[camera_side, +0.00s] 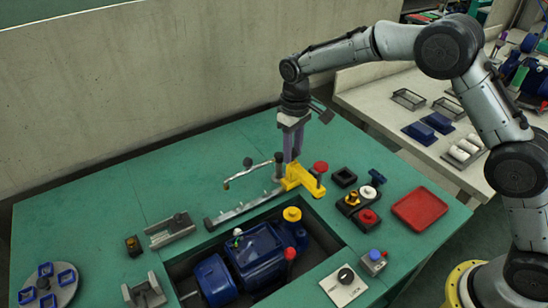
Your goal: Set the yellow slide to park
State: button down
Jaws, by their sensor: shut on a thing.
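The yellow slide (297,179) is a yellow block at the right end of a grey metal rail (243,208) on the green bench. A post with a red knob (320,167) stands at its right side. My gripper (291,160) points straight down over the slide, its purple fingers reaching the slide's upper part. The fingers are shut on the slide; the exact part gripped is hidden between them. Any park mark along the rail is too small to read.
A thin bar with dark-ended handle (247,174) stands just left of my gripper. In front, a blue pump (255,258) sits in a recess. A red tray (419,208) and black blocks with knobs (358,205) lie right. Bare bench (95,215) is at left.

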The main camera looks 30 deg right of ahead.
jog(key=d, duration=0.5)
jog(key=shift+d+r, duration=0.1)
jog(key=shift+d, duration=0.05)
jog(key=c, duration=0.6)
grip_release()
jog(key=shift+o, duration=0.3)
notch_tip(320, 180, up, 14)
